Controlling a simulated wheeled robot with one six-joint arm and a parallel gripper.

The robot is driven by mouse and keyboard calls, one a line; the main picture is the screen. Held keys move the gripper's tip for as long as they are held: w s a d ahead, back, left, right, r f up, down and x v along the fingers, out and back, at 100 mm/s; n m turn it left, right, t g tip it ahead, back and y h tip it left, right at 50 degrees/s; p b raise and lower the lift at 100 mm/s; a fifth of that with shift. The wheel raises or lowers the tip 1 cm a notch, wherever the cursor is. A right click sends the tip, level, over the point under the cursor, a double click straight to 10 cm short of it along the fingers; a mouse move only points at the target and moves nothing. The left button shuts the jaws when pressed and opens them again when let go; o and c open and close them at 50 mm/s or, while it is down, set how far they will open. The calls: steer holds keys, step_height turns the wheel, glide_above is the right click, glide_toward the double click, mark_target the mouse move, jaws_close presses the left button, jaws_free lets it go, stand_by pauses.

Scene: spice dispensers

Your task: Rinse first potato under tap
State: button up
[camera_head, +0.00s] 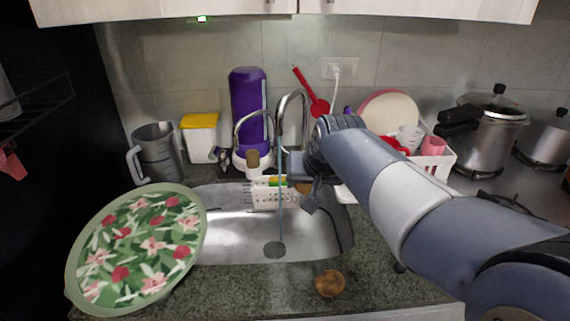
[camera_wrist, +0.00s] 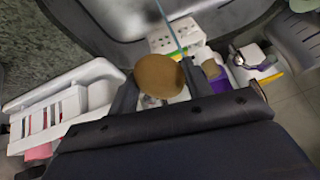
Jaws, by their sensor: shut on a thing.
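My gripper (camera_wrist: 160,82) is shut on a brown potato (camera_wrist: 160,76), which sits between the two fingers in the wrist view. In the head view my gripper (camera_head: 303,184) is over the back of the sink (camera_head: 230,225), beside the tap (camera_head: 293,106), and mostly hides the potato. A thin blue water stream (camera_head: 281,215) falls toward the drain. In the wrist view the stream (camera_wrist: 169,25) passes close to the potato; I cannot tell if it touches. A second potato (camera_head: 329,284) lies on the front counter.
A floral plate (camera_head: 140,245) stands left of the sink. A purple bottle (camera_head: 248,100), a grey jug (camera_head: 157,150) and a yellow-lidded container (camera_head: 200,137) stand behind. A white dish rack (camera_head: 437,165) and pots (camera_head: 490,130) are at the right.

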mark_target(311, 186)
steer(key=shift+s+d+r+p, duration=0.2)
steer(key=shift+s+r+p, duration=0.1)
steer(key=shift+s+r, duration=0.3)
steer(key=shift+s+d+r+p, duration=0.25)
steer(key=shift+s+r, duration=0.25)
steer(key=shift+s, duration=0.15)
steer(key=shift+s+d+r+p, duration=0.2)
steer(key=shift+s+r+p, duration=0.1)
steer(key=shift+s+r, duration=0.3)
steer(key=shift+s+f, duration=0.1)
